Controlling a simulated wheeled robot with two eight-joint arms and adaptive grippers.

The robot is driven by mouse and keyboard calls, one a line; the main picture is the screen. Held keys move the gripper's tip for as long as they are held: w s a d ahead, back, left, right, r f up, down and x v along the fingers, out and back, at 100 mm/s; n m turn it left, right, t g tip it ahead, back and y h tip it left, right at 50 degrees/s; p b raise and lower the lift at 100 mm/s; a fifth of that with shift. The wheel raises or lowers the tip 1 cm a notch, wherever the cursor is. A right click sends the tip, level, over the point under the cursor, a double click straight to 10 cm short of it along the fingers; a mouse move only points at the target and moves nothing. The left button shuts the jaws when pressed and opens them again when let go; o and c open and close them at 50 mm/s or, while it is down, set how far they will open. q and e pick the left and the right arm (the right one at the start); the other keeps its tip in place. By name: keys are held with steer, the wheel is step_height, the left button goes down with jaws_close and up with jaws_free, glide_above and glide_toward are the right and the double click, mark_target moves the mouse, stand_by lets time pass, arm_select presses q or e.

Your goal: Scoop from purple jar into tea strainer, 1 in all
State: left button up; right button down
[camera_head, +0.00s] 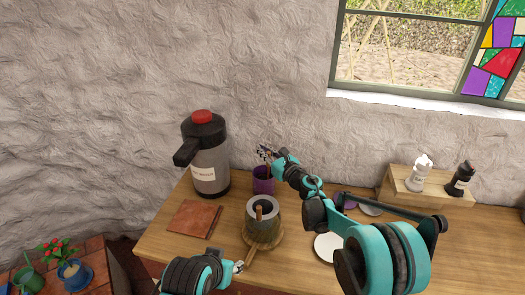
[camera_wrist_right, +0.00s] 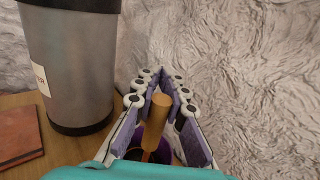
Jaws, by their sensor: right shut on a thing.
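The purple jar (camera_head: 263,186) stands on the counter beside the large flask. My right gripper (camera_head: 267,154) is above it, shut on a wooden handle. In the right wrist view this handle (camera_wrist_right: 156,118) stands between the fingers and slants down to the purple jar (camera_wrist_right: 128,141); its lower end is hidden. A grey round vessel (camera_head: 249,225) with a dark inside and a brown stick in it stands on a round wooden board; I cannot tell whether it holds the tea strainer. My left gripper (camera_head: 238,267) is low in front, close to the board's handle; its jaws are too small to read.
A grey flask (camera_head: 209,165) with a red top stands left of the jar. A reddish-brown tile (camera_head: 194,219) lies at the left. A wooden riser (camera_head: 400,190) with two shakers is at the right. My right arm covers part of the counter, near a white disc (camera_head: 326,245).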

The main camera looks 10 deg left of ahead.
step_height(320, 180, up, 10)
steer(key=p, duration=0.5)
steer(key=shift+f, duration=0.25)
